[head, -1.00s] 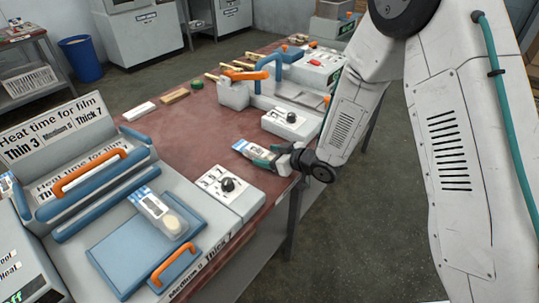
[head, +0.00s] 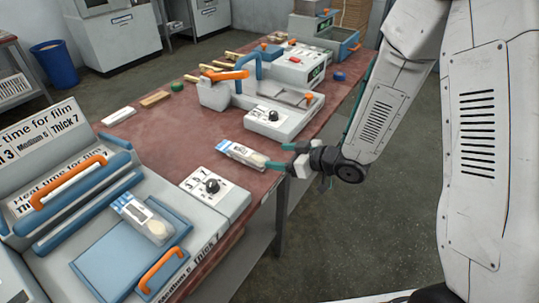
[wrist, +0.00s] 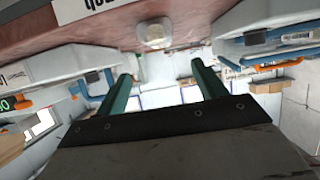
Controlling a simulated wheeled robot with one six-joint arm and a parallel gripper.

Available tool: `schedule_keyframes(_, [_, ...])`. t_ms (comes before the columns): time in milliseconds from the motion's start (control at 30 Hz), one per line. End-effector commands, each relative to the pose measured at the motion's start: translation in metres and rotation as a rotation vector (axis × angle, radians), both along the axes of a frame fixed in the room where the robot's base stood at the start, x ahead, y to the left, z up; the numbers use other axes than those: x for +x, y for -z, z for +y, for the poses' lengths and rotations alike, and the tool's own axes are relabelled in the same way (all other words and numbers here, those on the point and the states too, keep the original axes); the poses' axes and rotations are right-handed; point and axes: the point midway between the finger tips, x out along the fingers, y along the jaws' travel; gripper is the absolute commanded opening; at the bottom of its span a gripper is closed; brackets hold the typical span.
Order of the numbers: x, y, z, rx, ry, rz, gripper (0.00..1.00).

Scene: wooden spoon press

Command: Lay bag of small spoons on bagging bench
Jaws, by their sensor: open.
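A clear bag with a blue and white label (head: 242,154) lies flat on the red-brown bench top (head: 160,130), near its right edge. Its label is too small to read. In the wrist view the bag (wrist: 154,35) shows end-on beyond my fingertips. My gripper (head: 276,155) is open just right of the bag, its teal fingers apart and empty. In the wrist view the open fingers (wrist: 160,72) have nothing between them. A second labelled bag (head: 145,218) lies on the blue and grey heat sealer (head: 90,215) at lower left.
A grey machine with an orange handle (head: 225,75) and a dial box (head: 278,120) stand behind the bag. Another dial box (head: 210,186) is in front. A white block (head: 118,116) and a wooden block (head: 155,99) lie at the left. Open floor lies right of the bench.

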Motion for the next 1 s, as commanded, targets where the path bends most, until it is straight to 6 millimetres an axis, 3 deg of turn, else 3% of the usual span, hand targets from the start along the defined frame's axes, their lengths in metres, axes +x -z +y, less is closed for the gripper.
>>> schedule_keyframes(233, [-0.006,-0.004,-0.007,0.000,-0.001,0.000,0.70])
schedule_keyframes(400, [0.001,-0.011,-0.015,-0.046,0.034,-0.002,0.70])
schedule_keyframes(533, [0.015,-0.034,-0.046,-0.184,0.155,0.007,0.70])
schedule_keyframes(667, [0.017,-0.072,-0.096,-0.351,0.345,0.063,0.70])
schedule_keyframes(767, [0.001,-0.101,-0.133,-0.446,0.494,0.144,0.70])
schedule_keyframes(867, [-0.028,-0.129,-0.165,-0.508,0.629,0.249,0.70])
schedule_keyframes(1000, [-0.089,-0.163,-0.193,-0.543,0.777,0.435,0.70])
